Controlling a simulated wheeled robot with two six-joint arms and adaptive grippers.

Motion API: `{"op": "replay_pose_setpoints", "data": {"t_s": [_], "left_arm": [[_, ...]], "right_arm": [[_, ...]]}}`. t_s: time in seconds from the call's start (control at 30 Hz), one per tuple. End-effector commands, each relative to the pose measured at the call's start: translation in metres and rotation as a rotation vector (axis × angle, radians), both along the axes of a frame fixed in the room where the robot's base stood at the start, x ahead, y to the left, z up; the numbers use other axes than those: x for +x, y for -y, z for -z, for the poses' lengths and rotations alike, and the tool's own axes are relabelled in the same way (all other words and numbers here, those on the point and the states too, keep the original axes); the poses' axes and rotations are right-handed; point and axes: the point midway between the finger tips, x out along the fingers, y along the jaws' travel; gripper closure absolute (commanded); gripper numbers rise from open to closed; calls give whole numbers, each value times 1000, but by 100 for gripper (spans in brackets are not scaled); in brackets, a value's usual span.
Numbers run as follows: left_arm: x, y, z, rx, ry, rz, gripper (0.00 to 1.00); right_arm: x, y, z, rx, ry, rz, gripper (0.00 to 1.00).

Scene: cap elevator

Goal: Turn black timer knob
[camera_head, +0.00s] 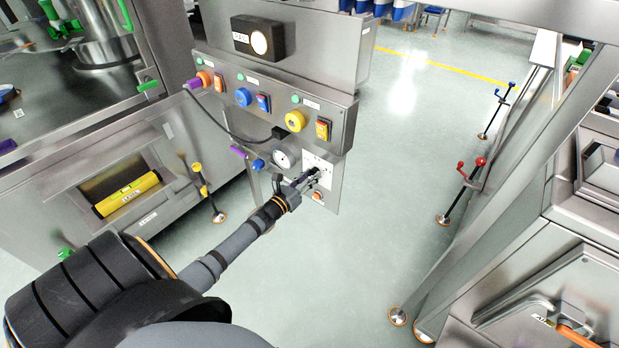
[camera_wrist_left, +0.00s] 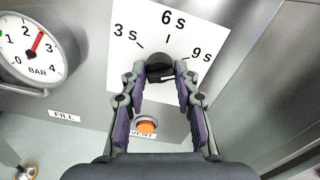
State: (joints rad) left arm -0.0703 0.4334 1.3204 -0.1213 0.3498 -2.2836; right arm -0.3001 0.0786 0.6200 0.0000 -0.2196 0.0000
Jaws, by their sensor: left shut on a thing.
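The black timer knob (camera_wrist_left: 158,64) sits on a white dial plate (camera_wrist_left: 205,45) marked 3 s, 6 s and 9 s. My left gripper (camera_wrist_left: 161,76) has a fingertip on each side of the knob and is shut on it. The lower side of the knob is partly hidden between the fingertips, and I cannot tell which mark it points to. In the head view, my left gripper (camera_head: 312,177) reaches the white dial plate (camera_head: 326,163) at the lower right of the steel panel. The knob is mostly hidden there. My right gripper is not in view.
A pressure gauge (camera_wrist_left: 31,47) is left of the dial, its red needle between 2 and 3 bar. An orange vent button (camera_wrist_left: 147,126) lies just below, between my fingers. Above are yellow (camera_head: 295,121) and blue (camera_head: 243,97) knobs. Floor right of the panel is open.

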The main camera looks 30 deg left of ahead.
Motion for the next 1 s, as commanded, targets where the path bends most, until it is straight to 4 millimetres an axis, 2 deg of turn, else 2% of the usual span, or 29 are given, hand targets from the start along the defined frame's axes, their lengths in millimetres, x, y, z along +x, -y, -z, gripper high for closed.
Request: {"op": "replay_pose_setpoints", "data": {"t_s": [0.2, 0.23, 0.4, 0.67, 0.77, 0.87, 1.0], "left_arm": [[-1, 0, 2, 1, -3, 0, 100], [-1, 0, 2, 1, -3, 0, 67], [-1, 0, 1, 0, -2, 0, 47], [-1, 0, 1, 0, -1, 0, 47], [-8, -1, 1, 2, -2, 1, 47], [-28, -2, 2, 0, -5, 2, 47], [-63, -5, 2, 0, -6, 3, 47]], "right_arm": [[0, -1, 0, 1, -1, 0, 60], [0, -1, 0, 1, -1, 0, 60], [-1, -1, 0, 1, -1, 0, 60], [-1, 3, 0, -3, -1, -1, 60], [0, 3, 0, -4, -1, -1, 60], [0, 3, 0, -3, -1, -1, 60], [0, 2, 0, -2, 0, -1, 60]]}}
